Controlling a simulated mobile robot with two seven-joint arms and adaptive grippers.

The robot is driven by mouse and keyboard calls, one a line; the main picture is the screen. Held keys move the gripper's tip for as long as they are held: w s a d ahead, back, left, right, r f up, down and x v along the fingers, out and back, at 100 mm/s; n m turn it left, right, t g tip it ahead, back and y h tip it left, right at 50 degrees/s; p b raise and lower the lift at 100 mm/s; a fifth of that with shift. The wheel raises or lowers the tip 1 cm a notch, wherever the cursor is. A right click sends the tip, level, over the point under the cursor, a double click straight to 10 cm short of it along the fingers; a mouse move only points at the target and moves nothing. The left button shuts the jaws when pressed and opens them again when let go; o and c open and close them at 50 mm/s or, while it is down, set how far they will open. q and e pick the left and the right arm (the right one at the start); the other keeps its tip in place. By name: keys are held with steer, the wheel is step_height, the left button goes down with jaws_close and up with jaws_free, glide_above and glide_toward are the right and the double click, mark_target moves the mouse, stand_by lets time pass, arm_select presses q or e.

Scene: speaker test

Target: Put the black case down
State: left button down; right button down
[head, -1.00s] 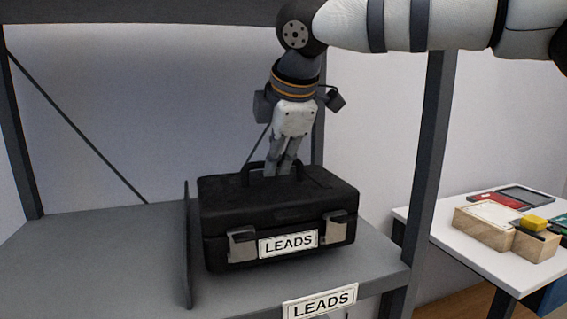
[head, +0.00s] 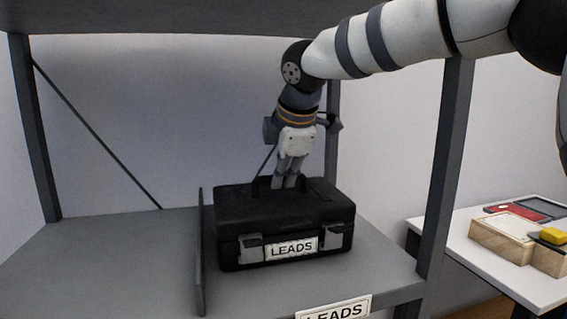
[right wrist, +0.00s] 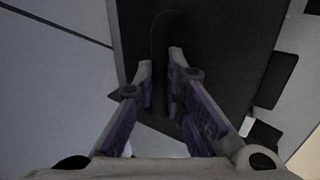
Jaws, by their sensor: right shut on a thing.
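The black case (head: 285,213) is upright in the shelf bay right of a thin divider (head: 200,250). Its front has two grey latches and a white LEADS label (head: 291,249). Its base is at or very near the shelf board (head: 385,276); I cannot tell whether it bears fully on it. My right gripper (head: 287,182) points down from above and is shut on the case's top handle (head: 262,184). In the right wrist view the fingers (right wrist: 160,62) straddle the dark handle over the lid. My left gripper is not in view.
A matching LEADS label (head: 333,310) is on the shelf's front edge. A post (head: 445,170) stands right of the bay, and an upper shelf (head: 170,18) is overhead. The bay left of the divider is clear. A white table (head: 540,290) with wooden boxes stands at right.

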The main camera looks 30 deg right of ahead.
steer(key=c, duration=1.7)
jaws_free()
steer(key=shift+s+a+f, duration=0.1)
steer(key=shift+f, duration=0.1)
steer(key=shift+o, duration=0.2)
steer(key=v, duration=0.7)
steer(key=shift+r, duration=0.2)
steer(key=shift+s, duration=0.1)
